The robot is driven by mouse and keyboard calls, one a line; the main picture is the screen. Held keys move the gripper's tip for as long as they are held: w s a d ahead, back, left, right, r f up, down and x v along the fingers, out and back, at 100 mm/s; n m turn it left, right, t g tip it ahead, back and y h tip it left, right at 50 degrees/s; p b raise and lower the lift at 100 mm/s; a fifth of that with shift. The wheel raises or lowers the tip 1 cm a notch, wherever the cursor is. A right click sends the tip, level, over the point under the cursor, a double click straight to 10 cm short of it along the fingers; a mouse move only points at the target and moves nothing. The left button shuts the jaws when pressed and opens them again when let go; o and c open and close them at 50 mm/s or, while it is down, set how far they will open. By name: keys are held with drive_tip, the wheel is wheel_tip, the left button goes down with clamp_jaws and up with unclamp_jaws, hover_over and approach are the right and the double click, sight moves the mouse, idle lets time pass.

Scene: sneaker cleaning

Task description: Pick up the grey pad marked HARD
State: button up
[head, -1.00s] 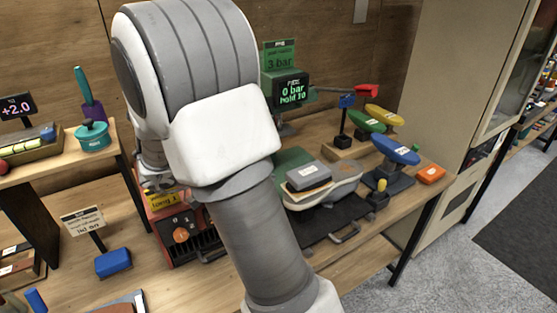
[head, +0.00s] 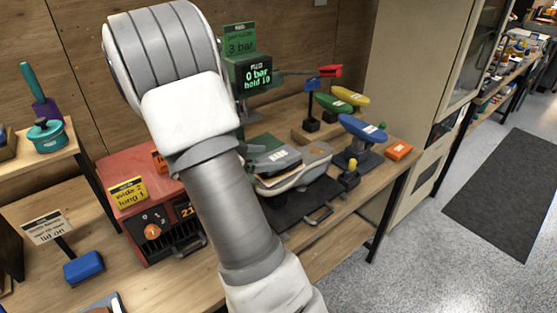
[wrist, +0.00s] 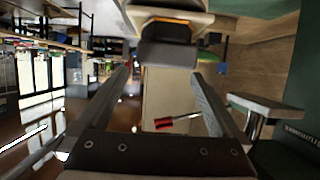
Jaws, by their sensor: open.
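A grey pad (head: 281,158) with a pale label lies on a tan pad on the press bed in the head view, partly beside my arm; its lettering is too small to read. In the wrist view a grey block (wrist: 167,52), which looks like this pad, is just ahead of and between my fingertips, with a tan piece (wrist: 168,18) against it. My gripper (wrist: 160,76) is open, with nothing held between its fingers. My gripper is hidden behind the arm in the head view.
A red oven-like box (head: 140,205) stands left of my arm. A green display (head: 248,75) stands behind. Blue (head: 362,128), green (head: 349,97) and yellow (head: 350,95) shoe-shaped forms and an orange block (head: 398,149) are to the right. A dark tray (head: 300,208) with a handle is in front.

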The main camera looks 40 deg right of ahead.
sight(279, 155)
drive_tip(key=x, duration=0.5)
drive_tip(key=shift+w+f, duration=0.1)
drive_tip(key=shift+w, duration=0.1)
drive_tip(key=shift+a, duration=0.1)
drive_tip(key=c, duration=1.6)
